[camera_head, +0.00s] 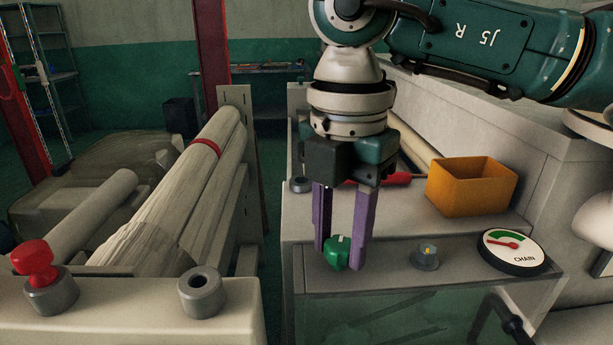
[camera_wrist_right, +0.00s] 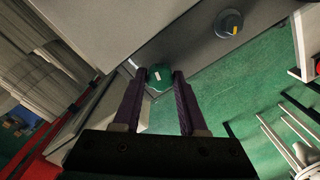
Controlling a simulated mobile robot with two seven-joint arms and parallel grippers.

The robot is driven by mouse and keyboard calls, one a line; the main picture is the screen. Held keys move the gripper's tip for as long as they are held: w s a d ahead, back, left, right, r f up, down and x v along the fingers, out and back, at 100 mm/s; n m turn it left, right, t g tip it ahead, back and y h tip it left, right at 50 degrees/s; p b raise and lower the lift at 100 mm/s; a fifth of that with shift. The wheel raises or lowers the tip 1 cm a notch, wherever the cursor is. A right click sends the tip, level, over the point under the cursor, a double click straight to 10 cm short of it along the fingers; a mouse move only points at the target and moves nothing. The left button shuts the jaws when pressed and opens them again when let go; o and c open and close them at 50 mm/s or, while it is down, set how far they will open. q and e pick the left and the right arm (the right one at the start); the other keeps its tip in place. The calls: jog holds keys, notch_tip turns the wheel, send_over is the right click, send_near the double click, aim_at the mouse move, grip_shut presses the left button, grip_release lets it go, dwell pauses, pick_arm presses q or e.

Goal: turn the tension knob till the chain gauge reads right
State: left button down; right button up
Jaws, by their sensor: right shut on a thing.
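My right gripper (camera_head: 343,258), with purple fingers, points down and is shut on a green knob (camera_head: 336,254) with a pale mark, on the front ledge of the grey machine. In the right wrist view the green knob (camera_wrist_right: 160,78) sits between the fingertips. To its right stands a grey knob (camera_head: 426,257) with a yellow mark. Further right is the round white chain gauge (camera_head: 512,252), lettered CHAIN. Its red needle points left, near the left end of a green band; I cannot tell exactly whether it lies within the band. My left gripper is not in view.
An orange bin (camera_head: 471,187) and a red-handled tool (camera_head: 396,178) are on the machine top behind the knobs. At left are a long roller (camera_head: 168,205), a red plug in a grey socket (camera_head: 37,263) and an empty grey socket (camera_head: 201,292).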

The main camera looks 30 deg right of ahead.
jog(key=n, duration=0.3)
jog(key=shift+b, duration=0.35)
jog(key=shift+n, duration=0.8)
jog(key=shift+n+b, duration=0.55)
jog(key=shift+n, duration=1.25)
jog(key=shift+b, duration=0.3)
